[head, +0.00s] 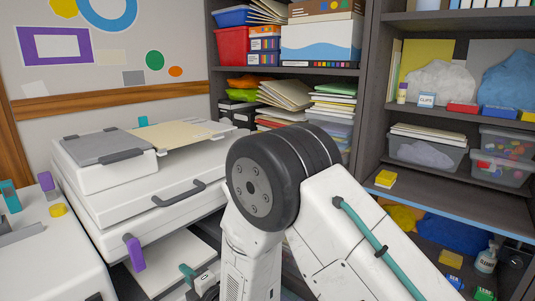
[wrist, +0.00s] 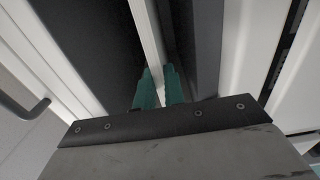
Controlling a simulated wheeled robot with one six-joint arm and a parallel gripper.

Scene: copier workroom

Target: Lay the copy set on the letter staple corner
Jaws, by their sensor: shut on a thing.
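My gripper (wrist: 159,88) shows in the wrist view as two teal fingers close together. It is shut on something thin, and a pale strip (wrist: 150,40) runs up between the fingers. I cannot tell whether this strip is the copy set or part of the machine behind. The white copier (head: 150,195) stands at the left with a grey pad and a cream sheet (head: 170,135) on top. I cannot make out a marked letter staple corner.
Another white machine (head: 50,250) with a yellow knob is at the lower left. Dark shelves (head: 470,195) with bins and supplies stand behind and to the right.

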